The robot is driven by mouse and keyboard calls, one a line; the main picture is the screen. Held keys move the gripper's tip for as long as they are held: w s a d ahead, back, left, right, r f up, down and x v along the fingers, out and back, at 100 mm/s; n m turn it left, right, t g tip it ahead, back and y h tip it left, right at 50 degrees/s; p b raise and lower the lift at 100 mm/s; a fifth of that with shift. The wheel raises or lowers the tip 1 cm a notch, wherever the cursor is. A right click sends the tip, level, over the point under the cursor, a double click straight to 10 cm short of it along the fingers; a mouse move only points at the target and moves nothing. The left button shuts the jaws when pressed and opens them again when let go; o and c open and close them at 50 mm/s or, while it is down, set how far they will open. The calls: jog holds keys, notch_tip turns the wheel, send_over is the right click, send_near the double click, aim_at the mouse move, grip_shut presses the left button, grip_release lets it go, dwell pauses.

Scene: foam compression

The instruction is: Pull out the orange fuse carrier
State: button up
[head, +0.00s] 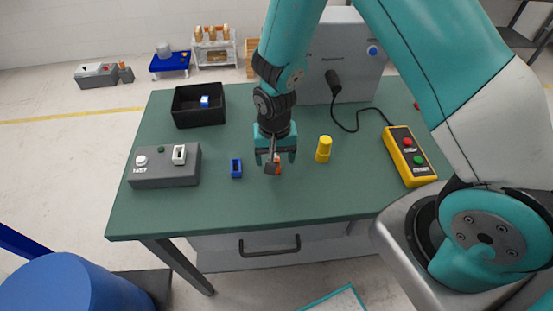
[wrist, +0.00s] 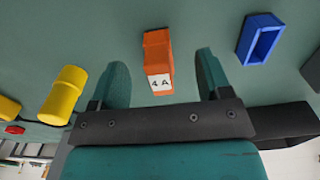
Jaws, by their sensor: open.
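The orange fuse carrier (wrist: 157,52) has a white label reading "4 A" in the wrist view. In the head view a small part of the orange carrier (head: 278,158) shows at my gripper, above the green table. My gripper (head: 275,157) points down with its fingers apart. In the wrist view the carrier stands between the two open fingers, with a gap on each side. Neither finger appears to touch it. Whether the carrier sits in a holder or rests directly on the table cannot be told, as its base is largely hidden.
A blue open holder (head: 236,168) stands to the left and a yellow cylinder (head: 324,148) to the right. Farther left are a grey box (head: 165,178) with a white part on it and a black bin (head: 187,108). A yellow pendant (head: 411,168) lies at the right.

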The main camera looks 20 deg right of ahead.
dwell(0.3)
grip_shut()
jog(key=shift+r, duration=0.1)
jog(key=shift+r+p, duration=2.4)
jog(key=shift+r, duration=0.5)
